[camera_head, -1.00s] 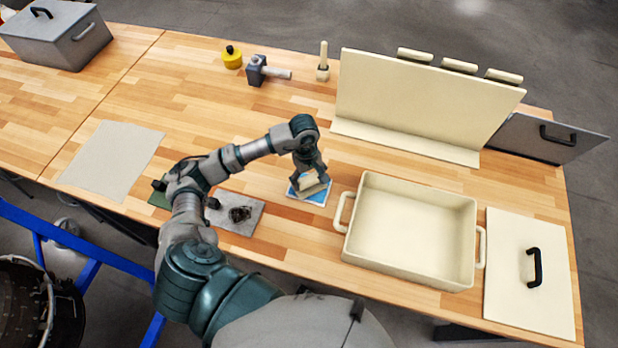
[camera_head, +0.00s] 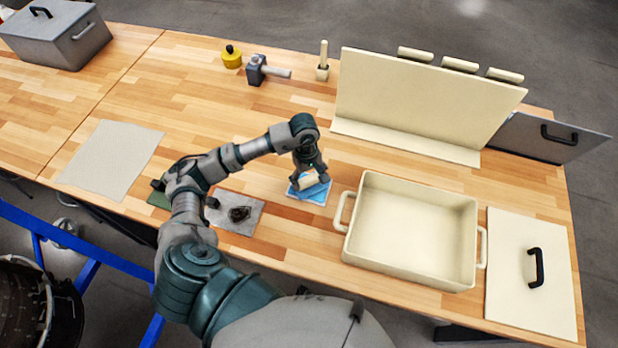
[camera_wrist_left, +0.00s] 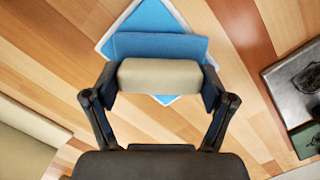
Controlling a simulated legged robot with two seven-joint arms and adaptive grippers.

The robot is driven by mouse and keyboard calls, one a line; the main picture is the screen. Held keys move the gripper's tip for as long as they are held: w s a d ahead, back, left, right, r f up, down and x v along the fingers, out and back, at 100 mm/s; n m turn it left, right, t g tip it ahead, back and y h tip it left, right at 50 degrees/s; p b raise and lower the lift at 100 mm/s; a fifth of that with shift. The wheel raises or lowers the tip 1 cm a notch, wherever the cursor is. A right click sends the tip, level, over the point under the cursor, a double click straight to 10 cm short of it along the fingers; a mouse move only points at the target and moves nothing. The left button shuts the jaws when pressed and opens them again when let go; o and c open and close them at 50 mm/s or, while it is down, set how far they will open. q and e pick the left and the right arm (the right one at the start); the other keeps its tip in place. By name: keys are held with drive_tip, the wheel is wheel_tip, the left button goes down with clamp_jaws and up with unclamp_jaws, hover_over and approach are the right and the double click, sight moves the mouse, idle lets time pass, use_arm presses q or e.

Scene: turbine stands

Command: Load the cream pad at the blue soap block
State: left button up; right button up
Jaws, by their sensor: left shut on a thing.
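My left gripper (camera_head: 309,179) is over the mid-front of the wooden table, fingers pointing down. It is shut on the cream pad (camera_wrist_left: 158,76), which sits crosswise between the two fingers in the left wrist view. The blue soap block (camera_wrist_left: 160,46) shows directly beyond the pad, on a blue sheet or tray with a white edge (camera_wrist_left: 150,16). Pad and block overlap in the picture; whether they touch, I cannot tell. In the head view the blue block and its tray (camera_head: 316,197) are partly hidden by the gripper. My right gripper is not in view.
An open cream bin (camera_head: 410,280) stands just right of the gripper, with a lid (camera_head: 530,310) beyond it. A grey plate with a dark patch (camera_head: 224,220) lies to the left. A cream upright panel (camera_head: 425,100) stands behind.

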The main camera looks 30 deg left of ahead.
sight(309, 177)
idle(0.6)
use_arm(q)
drive_tip(key=shift+r+p, duration=1.6)
drive_tip(key=shift+r, duration=1.85)
